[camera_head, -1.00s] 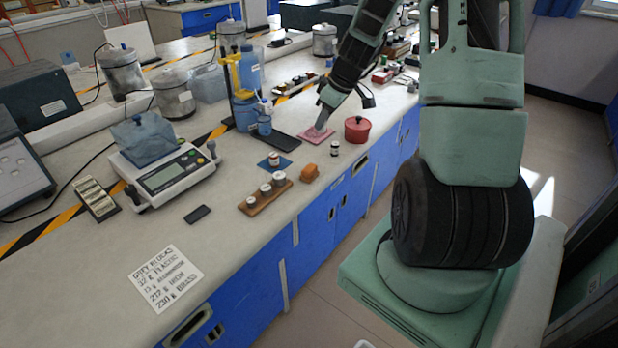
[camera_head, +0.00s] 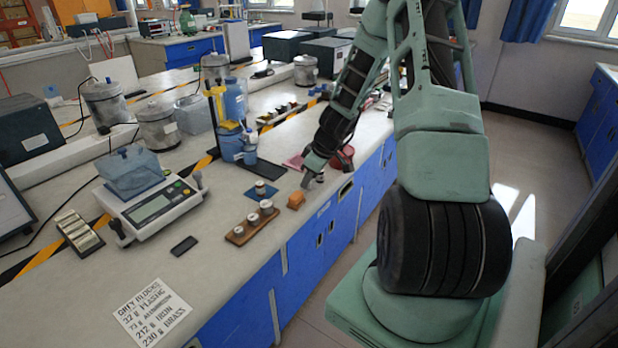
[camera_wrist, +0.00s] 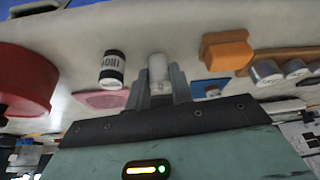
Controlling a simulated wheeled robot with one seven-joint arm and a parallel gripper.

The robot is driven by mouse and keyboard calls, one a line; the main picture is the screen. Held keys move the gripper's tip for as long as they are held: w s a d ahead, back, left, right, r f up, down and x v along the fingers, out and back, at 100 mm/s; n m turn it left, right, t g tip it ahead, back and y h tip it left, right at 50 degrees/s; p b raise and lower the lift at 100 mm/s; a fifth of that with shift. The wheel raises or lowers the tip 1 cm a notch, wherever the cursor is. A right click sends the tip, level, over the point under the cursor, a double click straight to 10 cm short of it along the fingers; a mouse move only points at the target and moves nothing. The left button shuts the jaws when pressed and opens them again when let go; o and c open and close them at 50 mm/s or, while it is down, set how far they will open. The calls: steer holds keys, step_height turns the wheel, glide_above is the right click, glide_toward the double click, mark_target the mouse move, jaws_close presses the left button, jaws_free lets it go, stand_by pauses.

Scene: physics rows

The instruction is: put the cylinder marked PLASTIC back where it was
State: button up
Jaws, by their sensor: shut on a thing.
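My gripper (camera_wrist: 158,88) is shut on a pale whitish cylinder (camera_wrist: 157,66) that stands out between the fingertips; no marking on it can be read. In the head view my gripper (camera_head: 309,181) is low over the bench near the orange block, and the held cylinder cannot be made out. A black-and-white cylinder marked IRON (camera_wrist: 112,68) stands left of the gripper in the wrist view. A wooden rack (camera_head: 234,239) holds three grey-white cylinders. A blue mat (camera_head: 270,196) with a small piece on it lies behind the rack.
An orange block (camera_head: 296,200) sits close to the gripper; it also shows in the wrist view (camera_wrist: 226,50). A red pot (camera_head: 343,159) and a pink mat (camera_head: 293,161) are farther along. A scale (camera_head: 157,207) and a written note (camera_head: 153,313) stand leftward.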

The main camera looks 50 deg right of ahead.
steer(key=shift+f, duration=0.2)
steer(key=o, duration=0.7)
steer(key=shift+r, duration=0.1)
steer(key=shift+c, duration=0.2)
steer(key=shift+r, duration=0.1)
